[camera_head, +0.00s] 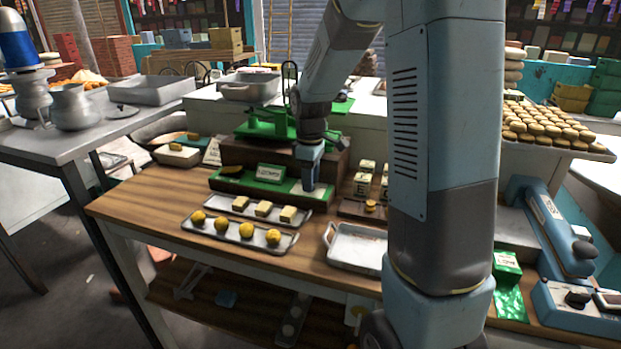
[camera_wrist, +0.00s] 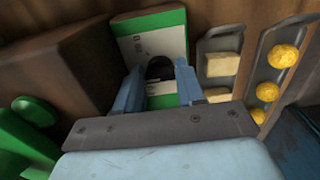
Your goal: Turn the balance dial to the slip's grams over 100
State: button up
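My gripper (camera_head: 309,186) points down at the right end of a green board (camera_head: 285,185) in front of a dark brown block. In the wrist view its two blue fingers (camera_wrist: 160,90) stand apart. A dark round knob, seemingly the dial (camera_wrist: 160,68), shows between and beyond them; I cannot tell whether they touch it. Behind the knob is a white panel (camera_wrist: 163,42) on green. A green-framed card (camera_head: 270,173) stands left of my gripper, its writing too small to read. The green balance (camera_head: 268,126) sits on the brown block. No dial marks are readable.
Trays of pale blocks (camera_head: 263,209) and yellow balls (camera_head: 246,231) lie in front of the board. An empty metal tray (camera_head: 357,248) is to the right. Small lettered blocks (camera_head: 366,167) stand close right of my gripper. Bare wood (camera_head: 140,205) lies at the left.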

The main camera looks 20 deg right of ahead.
jog(key=c, duration=0.4)
jog(key=shift+o, duration=0.2)
jog(key=shift+m, duration=0.4)
jog(key=m, duration=0.5)
jog(key=shift+a+m, duration=0.1)
jog(key=shift+m, duration=0.2)
jog(key=m, duration=0.5)
jog(key=shift+a+m, duration=0.1)
jog(key=shift+m, duration=0.2)
jog(key=o, duration=0.8)
jog(key=shift+c, duration=0.2)
